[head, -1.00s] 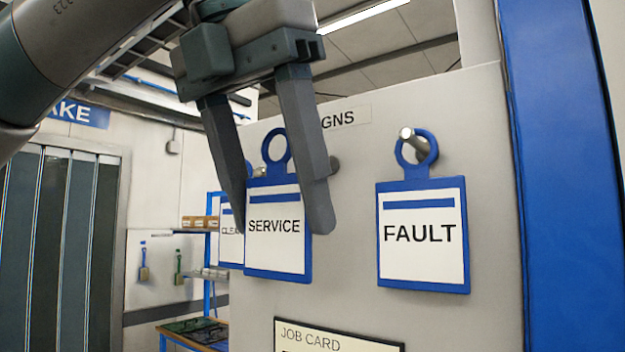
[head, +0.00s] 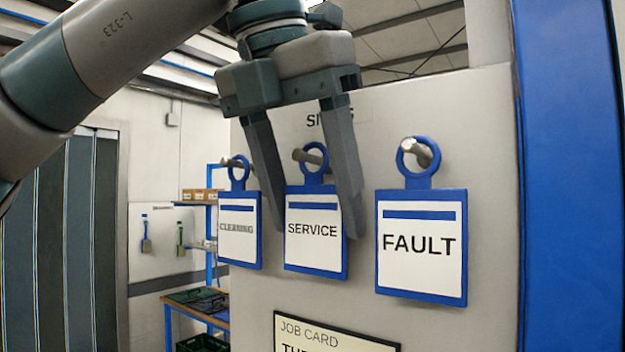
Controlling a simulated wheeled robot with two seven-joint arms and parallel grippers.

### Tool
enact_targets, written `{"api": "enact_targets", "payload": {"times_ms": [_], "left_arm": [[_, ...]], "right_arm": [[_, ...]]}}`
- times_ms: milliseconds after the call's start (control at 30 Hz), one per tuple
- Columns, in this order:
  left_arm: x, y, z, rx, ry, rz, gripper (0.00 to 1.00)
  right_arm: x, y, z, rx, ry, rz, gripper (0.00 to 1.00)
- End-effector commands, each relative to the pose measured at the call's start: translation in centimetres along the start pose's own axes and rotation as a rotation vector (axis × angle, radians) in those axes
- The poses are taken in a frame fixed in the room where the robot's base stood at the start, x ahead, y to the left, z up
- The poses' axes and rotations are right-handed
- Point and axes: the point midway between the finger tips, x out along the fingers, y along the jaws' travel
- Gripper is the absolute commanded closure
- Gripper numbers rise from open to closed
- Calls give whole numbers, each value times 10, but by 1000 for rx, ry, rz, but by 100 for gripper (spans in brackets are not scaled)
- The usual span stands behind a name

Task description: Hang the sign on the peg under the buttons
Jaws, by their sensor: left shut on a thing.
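The SERVICE sign (head: 312,258), a white plate with a blue frame and ring, is upright between the two fingers of my left gripper (head: 315,232). The fingers are shut on its side edges; the right finger covers part of its upper right. Its ring is at a metal peg (head: 301,154) on the grey panel, and the peg appears to pass through the ring. The buttons and the peg under them are not in view. My right gripper is not in view.
The CLEANING sign (head: 239,250) hangs on a peg close to the left. The FAULT sign (head: 420,272) hangs on a peg to the right. A job card (head: 335,338) is on the grey panel (head: 470,130) below. A blue post (head: 570,180) stands at the right.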

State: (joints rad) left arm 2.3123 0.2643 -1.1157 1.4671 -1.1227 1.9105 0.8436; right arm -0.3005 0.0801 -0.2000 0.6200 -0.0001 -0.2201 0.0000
Motion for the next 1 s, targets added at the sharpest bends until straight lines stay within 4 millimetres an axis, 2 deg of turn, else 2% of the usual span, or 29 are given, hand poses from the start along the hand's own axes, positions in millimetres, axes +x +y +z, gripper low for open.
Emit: {"api": "enact_targets", "payload": {"times_ms": [67, 567, 600, 633, 1000], "left_arm": [[-1, 0, 0, 0, 0, 0, 64], [6, 0, -3, -1, 0, 0, 64], [5, 0, -3, -1, 0, 0, 33], [4, 0, -3, -1, 0, 0, 26], [4, 0, -3, -1, 0, 0, 24]], "right_arm": [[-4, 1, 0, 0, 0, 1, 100], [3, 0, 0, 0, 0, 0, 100], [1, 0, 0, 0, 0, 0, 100], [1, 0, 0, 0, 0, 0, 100], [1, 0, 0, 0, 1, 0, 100]]}}
